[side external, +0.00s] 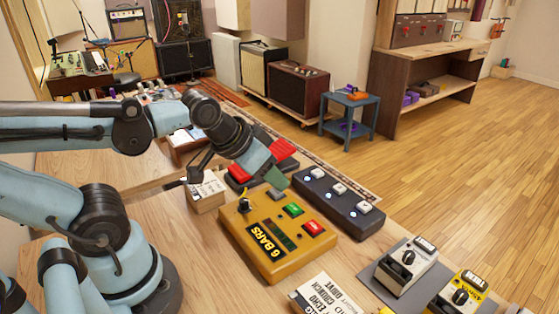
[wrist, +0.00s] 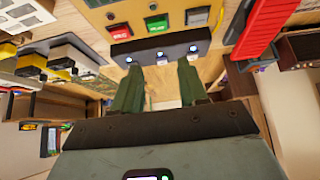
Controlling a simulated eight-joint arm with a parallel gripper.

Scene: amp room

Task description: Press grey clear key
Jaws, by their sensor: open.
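The yellow box (side external: 277,240) with a "6 BARS" label sits on the wooden table. Its grey key (side external: 276,194) is at the far edge, beside the green key (side external: 292,209) and the red key (side external: 313,227). In the wrist view, the grey key (wrist: 198,16) is at the top, right of the green key (wrist: 157,24) and the red key (wrist: 120,32). My gripper (side external: 276,178) appears just above and behind the grey key in the side view; I cannot tell the exact gap.
A dark pedal (side external: 338,203) with several lit white switches stands right behind the yellow box. Red-topped pedals (side external: 281,149) lie beyond my gripper. A white pedal (side external: 405,264), a yellow pedal (side external: 461,296) and a printed card box (side external: 328,297) are at the front right.

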